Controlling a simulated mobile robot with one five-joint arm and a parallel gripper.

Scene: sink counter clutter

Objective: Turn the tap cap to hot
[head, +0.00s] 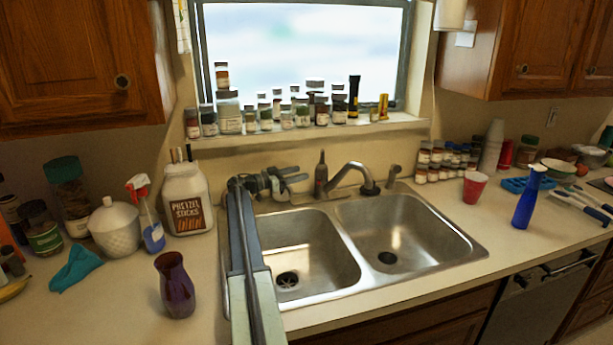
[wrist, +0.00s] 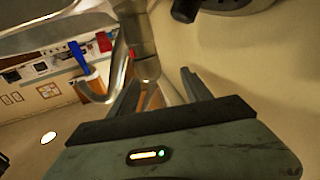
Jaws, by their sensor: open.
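The tap (head: 349,176) stands at the back rim of the double sink, its curved metal spout reaching right. Its upright cap (head: 321,175) is dark with a red mark. My gripper (head: 297,175) is open, just left of the cap at about its height, with a small gap between them in the head view. In the wrist view my gripper's two fingers (wrist: 155,82) are spread and empty. The metal tap body (wrist: 143,45) with a red mark shows ahead, in line with the gap between the fingers. I cannot tell whether anything touches.
The steel sink (head: 409,232) has two empty basins. A sprayer (head: 394,173) stands right of the spout. Jars (head: 288,118) line the windowsill behind. A pretzel jar (head: 187,200) and a purple vase (head: 175,284) stand left of my arm. A red cup (head: 474,187) stands at right.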

